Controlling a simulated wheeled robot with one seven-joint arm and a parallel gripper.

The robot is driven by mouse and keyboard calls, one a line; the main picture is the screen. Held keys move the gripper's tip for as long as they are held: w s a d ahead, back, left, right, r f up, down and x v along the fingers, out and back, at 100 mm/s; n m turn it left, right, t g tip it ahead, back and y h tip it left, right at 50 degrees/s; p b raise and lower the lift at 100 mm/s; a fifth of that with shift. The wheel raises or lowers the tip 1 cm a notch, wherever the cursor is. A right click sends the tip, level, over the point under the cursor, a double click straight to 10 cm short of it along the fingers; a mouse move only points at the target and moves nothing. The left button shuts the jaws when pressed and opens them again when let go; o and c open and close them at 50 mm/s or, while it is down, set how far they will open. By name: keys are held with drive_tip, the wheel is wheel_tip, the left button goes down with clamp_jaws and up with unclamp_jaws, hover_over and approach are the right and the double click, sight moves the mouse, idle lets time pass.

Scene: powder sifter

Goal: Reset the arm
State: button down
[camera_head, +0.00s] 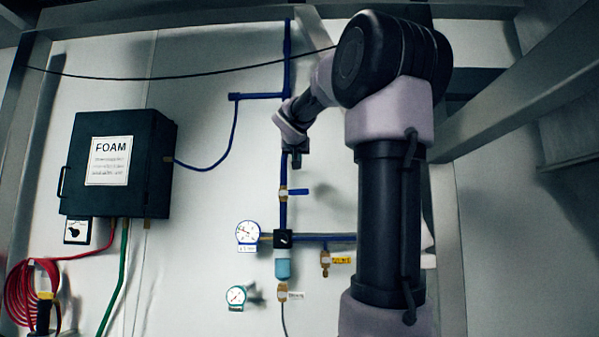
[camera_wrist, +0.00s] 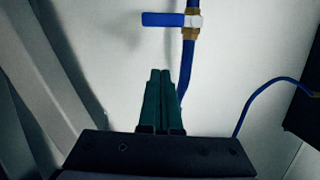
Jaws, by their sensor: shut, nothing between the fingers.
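My gripper (camera_wrist: 160,74) shows in the wrist view with its two dark green fingers side by side and shut, with nothing between them. It points at the blue pipe (camera_wrist: 188,68) on the white wall. A valve with a blue handle (camera_wrist: 163,19) is just above the fingertips in that view, apart from them as far as I can tell. In the head view my arm (camera_head: 390,200) rises at the right and bends toward the wall. My gripper (camera_head: 296,160) is small there, in front of the pipe above the blue valve handle (camera_head: 299,191).
A dark box labelled FOAM (camera_head: 118,165) hangs on the left wall, with a coiled red hose (camera_head: 30,295) below. Gauges (camera_head: 248,233) and a regulator (camera_head: 283,262) sit low on the pipe. Metal beams (camera_head: 520,105) cross at the right.

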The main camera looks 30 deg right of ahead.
drive_tip(key=s+a+f+n+g+y, duration=0.1)
drive_tip(key=s+a+f+g+y, duration=0.1)
drive_tip(key=s+a+f, duration=0.5)
drive_tip(key=s+a+f+n+g+y, duration=0.1)
drive_tip(key=s+a+f+y, duration=0.4)
drive_tip(key=f, duration=0.9)
drive_tip(key=s+a+f+g+y, duration=0.2)
drive_tip(key=s+a+f+y, duration=0.1)
drive_tip(key=s+a+f, duration=0.8)
drive_tip(key=shift+s+n+g+y, duration=0.3)
drive_tip(key=shift+s+n, duration=0.1)
drive_tip(key=shift+s, duration=0.3)
